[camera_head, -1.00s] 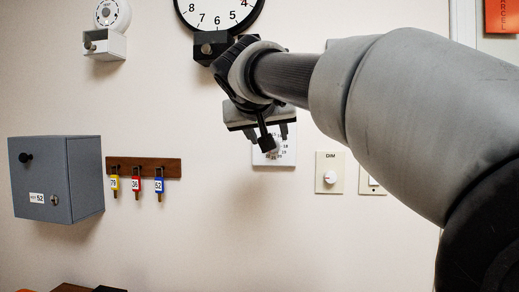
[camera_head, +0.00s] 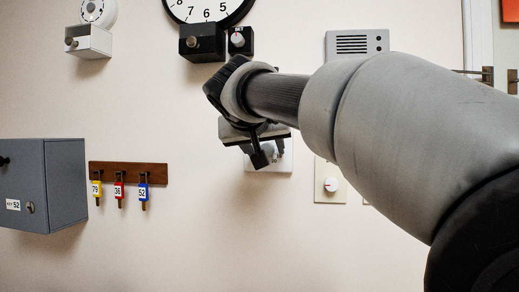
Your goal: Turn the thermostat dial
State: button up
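The thermostat is a white square plate (camera_head: 284,166) on the wall near the middle of the view. My gripper (camera_head: 266,156) is in front of it, its dark fingers over the plate's upper left part. The thermostat's dial and most of its markings are hidden behind the fingers. I cannot tell whether the fingers touch the dial or how far apart they are.
A dimmer plate with a white knob (camera_head: 331,184) is just right of the thermostat. A grey intercom (camera_head: 357,43), a clock (camera_head: 207,12) and small black boxes are above. Tagged keys (camera_head: 119,190) and a grey key box (camera_head: 66,185) are left.

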jog(key=c, duration=1.1)
jog(key=n+h+p, duration=0.1)
jog(key=n+h, duration=0.1)
jog(key=shift+a+n, duration=0.15)
jog(key=shift+n, duration=0.25)
jog(key=n+h+p, duration=0.1)
jog(key=n+h, duration=0.1)
jog(key=n, duration=0.1)
jog(key=shift+w+a, duration=0.1)
jog(key=n+h, duration=0.1)
jog(key=n, duration=0.1)
jog(key=n+t+h, duration=0.1)
jog(key=n, duration=0.2)
jog(key=n+h, duration=0.1)
jog(key=n, duration=0.1)
jog(key=shift+a+f+n+t, duration=0.1)
jog(key=shift+f+n+t, duration=0.2)
